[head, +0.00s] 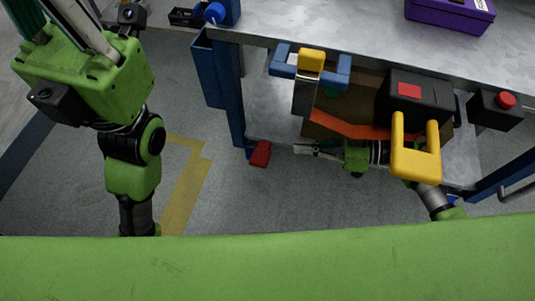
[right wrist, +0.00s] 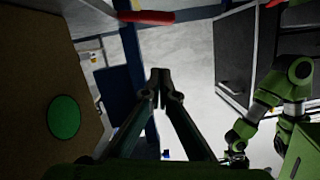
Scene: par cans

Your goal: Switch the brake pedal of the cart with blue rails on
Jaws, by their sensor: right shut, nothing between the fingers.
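The cart with blue rails (head: 232,100) shows in the head view, with a metal top and lower shelf. A red pedal (head: 260,153) sticks out low by its left blue post. A red bar, apparently the same pedal, shows at the top of the right wrist view (right wrist: 147,17). My right gripper (head: 300,150) is low beside the lower shelf, a little right of the pedal and apart from it. Its fingers meet and hold nothing, as the right wrist view shows (right wrist: 158,82). My left arm is at the left; its gripper's fingertips lie outside the frame.
A yellow-handled black machine with a red square (head: 410,90) and a brown box stand over my right arm. A purple case (head: 450,12) lies on the top shelf. A black box with a red button (head: 497,108) is at the right. Floor left of the pedal is clear.

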